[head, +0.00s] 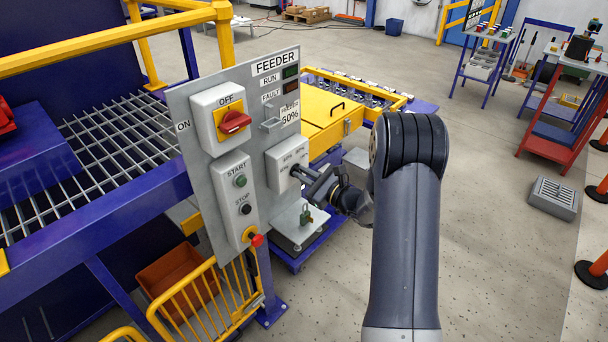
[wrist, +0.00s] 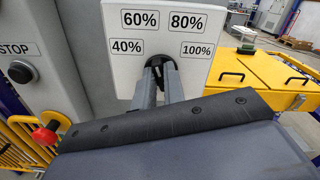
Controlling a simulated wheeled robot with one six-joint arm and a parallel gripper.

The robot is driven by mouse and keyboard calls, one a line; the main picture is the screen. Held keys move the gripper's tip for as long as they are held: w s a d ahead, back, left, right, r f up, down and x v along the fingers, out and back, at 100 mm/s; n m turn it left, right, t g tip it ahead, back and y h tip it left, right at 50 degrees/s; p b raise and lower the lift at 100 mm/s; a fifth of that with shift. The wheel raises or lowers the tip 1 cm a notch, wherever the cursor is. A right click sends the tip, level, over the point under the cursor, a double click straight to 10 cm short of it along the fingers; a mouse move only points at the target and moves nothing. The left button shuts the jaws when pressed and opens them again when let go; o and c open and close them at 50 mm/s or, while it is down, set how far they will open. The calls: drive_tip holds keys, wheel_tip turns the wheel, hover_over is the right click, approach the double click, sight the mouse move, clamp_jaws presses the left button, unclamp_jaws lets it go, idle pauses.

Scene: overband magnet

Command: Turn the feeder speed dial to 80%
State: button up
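The feeder speed dial (wrist: 157,63) is a small black knob on a pale box (head: 284,160) at the panel's lower right. In the wrist view, labels 40%, 60%, 80% (wrist: 188,21) and 100% arc around it. My gripper (wrist: 160,72) has a finger on each side of the knob and looks shut on it. The fingers hide most of the knob, so I cannot tell where its pointer stands. In the head view, my gripper (head: 302,174) reaches the box from the right. A small white plate (head: 290,115) above appears to read 50%.
The grey FEEDER panel (head: 262,135) also carries a red OFF switch (head: 234,122), a green START button (head: 240,181), a black STOP button (head: 246,209) and a red knob (head: 257,240). Yellow rails (head: 205,305) stand below.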

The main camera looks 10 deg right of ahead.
clamp_jaws()
drive_tip(key=shift+m, duration=0.3)
drive_tip(key=m+b, duration=0.1)
drive_tip(key=m, duration=0.6)
drive_tip(key=shift+w+d, duration=0.1)
idle(0.4)
drive_tip(key=o, duration=0.6)
unclamp_jaws()
drive_tip(key=shift+c, duration=0.2)
